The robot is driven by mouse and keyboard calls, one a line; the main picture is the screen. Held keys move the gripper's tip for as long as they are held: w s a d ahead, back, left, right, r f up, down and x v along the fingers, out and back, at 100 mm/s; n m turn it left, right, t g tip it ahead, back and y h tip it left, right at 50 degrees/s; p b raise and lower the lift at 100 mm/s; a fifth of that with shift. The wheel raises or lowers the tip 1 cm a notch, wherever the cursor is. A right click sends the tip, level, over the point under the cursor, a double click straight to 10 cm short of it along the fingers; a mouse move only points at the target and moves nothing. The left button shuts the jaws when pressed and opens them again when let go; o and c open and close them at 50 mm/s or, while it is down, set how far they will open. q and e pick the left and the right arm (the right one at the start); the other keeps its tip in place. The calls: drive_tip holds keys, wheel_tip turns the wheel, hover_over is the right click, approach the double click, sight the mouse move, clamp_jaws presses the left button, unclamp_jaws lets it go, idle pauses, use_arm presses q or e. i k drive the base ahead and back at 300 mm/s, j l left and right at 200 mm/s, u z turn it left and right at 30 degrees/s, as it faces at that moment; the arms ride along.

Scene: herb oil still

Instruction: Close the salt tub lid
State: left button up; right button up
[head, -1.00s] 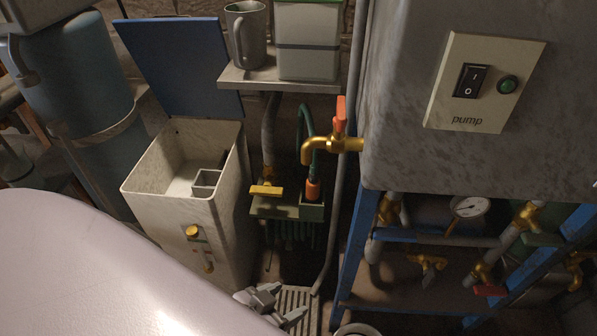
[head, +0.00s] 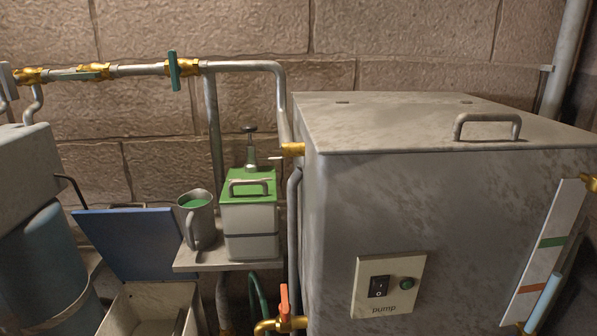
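The salt tub (head: 155,297) is a pale, worn box at the lower left, cut off by the bottom edge of the head view. Its blue lid (head: 132,240) stands open, leaning back behind the tub. The tub's front and most of its inside are out of view. Neither of my grippers shows in the head view now.
A small shelf (head: 200,263) right of the lid holds a grey mug (head: 198,228) with green contents and a box with a green lid (head: 249,187). A big grey tank (head: 337,215) with a pump switch panel fills the right. A blue cylinder (head: 45,262) stands left.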

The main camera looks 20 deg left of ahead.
sight(144, 244)
drive_tip(key=u, duration=1.75)
drive_tip(key=k+j, duration=0.15)
drive_tip(key=j, duration=0.2)
drive_tip(key=k+j+z, duration=0.1)
drive_tip(key=j, duration=0.25)
drive_tip(key=j+z, duration=0.1)
drive_tip(key=j, duration=0.7)
drive_tip(key=i+j+z, duration=0.15)
drive_tip(key=i+j, duration=0.4)
drive_tip(key=j, duration=0.15)
drive_tip(key=i+j+z, duration=0.1)
drive_tip(key=i+j, duration=0.35)
drive_tip(key=i, duration=0.1)
